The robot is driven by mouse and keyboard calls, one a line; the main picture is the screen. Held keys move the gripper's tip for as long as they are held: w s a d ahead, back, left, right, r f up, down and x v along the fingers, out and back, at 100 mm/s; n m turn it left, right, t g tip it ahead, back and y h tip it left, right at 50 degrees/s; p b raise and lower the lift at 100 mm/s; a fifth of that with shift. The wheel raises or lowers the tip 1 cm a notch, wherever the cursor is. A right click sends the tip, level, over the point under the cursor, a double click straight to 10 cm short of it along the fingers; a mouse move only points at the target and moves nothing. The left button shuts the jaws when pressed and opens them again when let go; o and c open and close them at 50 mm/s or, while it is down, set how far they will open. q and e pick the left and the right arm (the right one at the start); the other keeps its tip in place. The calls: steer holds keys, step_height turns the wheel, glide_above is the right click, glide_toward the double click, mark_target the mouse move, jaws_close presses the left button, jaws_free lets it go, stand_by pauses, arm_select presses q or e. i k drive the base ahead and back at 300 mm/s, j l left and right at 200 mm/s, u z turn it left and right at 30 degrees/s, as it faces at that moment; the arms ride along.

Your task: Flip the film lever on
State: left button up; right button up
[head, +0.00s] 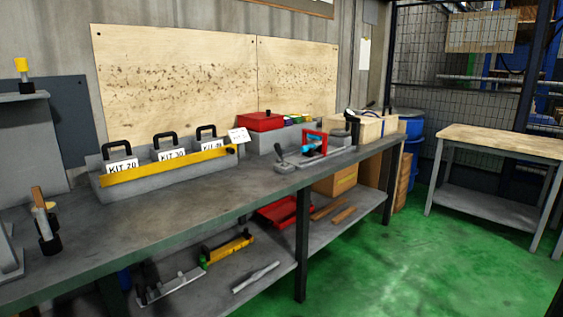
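I cannot make out a film lever in the head view. No cylindrical grinder is clearly recognisable either. Neither of my grippers is in view. A small device with a dark upright handle (280,150) stands on the far part of the workbench, but I cannot tell what it is.
A long grey workbench (190,210) runs along the wall with a kit rack (110,192), a red box (260,121) and tools. Its lower shelf (215,277) holds more tools. A wooden-topped table (500,143) stands right. The green floor (400,260) between them is clear.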

mark_target(277, 147)
steer(key=i+l, duration=0.25)
steer(key=i, duration=0.25)
steer(key=i+l, duration=0.25)
steer(key=i, duration=0.2)
steer(key=i+l+z, duration=0.1)
steer(key=i+l, duration=0.15)
steer(key=i, duration=0.25)
steer(key=i+l, duration=0.2)
steer(key=i, duration=0.3)
steer(key=i+l, duration=0.2)
steer(key=i, duration=0.25)
